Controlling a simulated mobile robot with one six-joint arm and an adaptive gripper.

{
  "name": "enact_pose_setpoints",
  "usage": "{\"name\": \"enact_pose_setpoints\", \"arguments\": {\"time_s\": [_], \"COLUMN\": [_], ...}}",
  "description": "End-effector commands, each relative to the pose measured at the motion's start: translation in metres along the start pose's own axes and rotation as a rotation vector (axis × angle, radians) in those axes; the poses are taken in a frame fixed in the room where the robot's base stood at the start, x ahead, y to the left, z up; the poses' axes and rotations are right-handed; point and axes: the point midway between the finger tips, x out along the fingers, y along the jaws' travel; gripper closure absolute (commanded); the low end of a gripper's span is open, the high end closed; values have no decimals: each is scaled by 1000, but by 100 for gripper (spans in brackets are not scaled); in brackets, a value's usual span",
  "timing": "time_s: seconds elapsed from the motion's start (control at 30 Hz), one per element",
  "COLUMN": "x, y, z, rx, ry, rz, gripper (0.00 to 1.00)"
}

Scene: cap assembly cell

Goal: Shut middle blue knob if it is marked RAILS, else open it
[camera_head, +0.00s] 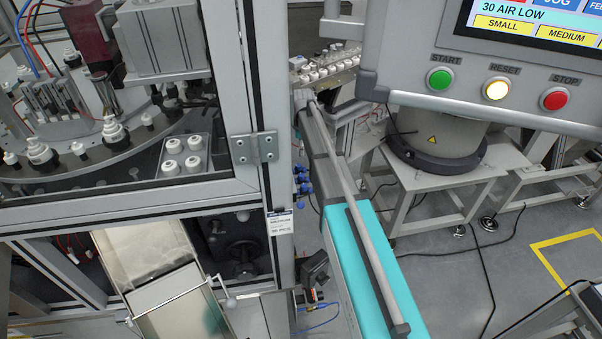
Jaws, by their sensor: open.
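A column of small blue knobs (304,188) sits on the right side of the machine's grey frame post, just left of the turquoise unit. The knobs are small and partly run together, so the middle one's turn position cannot be made out. No marking such as RAILS can be read beside them. A white label (280,221) on the post carries print too small to read. My gripper is not in view.
A turquoise feeder (378,265) with a long grey rail (352,205) runs right of the knobs. A black fitting (316,268) sits below them. The control panel (480,70) reads "30 AIR LOW". Open floor (450,275) lies at the lower right.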

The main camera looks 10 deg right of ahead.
Motion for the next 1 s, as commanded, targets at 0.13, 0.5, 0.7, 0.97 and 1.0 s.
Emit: {"name": "enact_pose_setpoints", "arguments": {"time_s": [0.13, 0.5, 0.7, 0.97, 1.0], "x": [0, 2, 9, 26, 29], "y": [-2, -2, -2, -2, -2], "z": [0, 0, -1, -1, -1], "rx": [18, 16, 16, 16, 16], "ry": [0, 0, 0, 0, 0], "rz": [0, 0, 0, 0, 0], "gripper": [28, 28, 28, 28, 28]}}
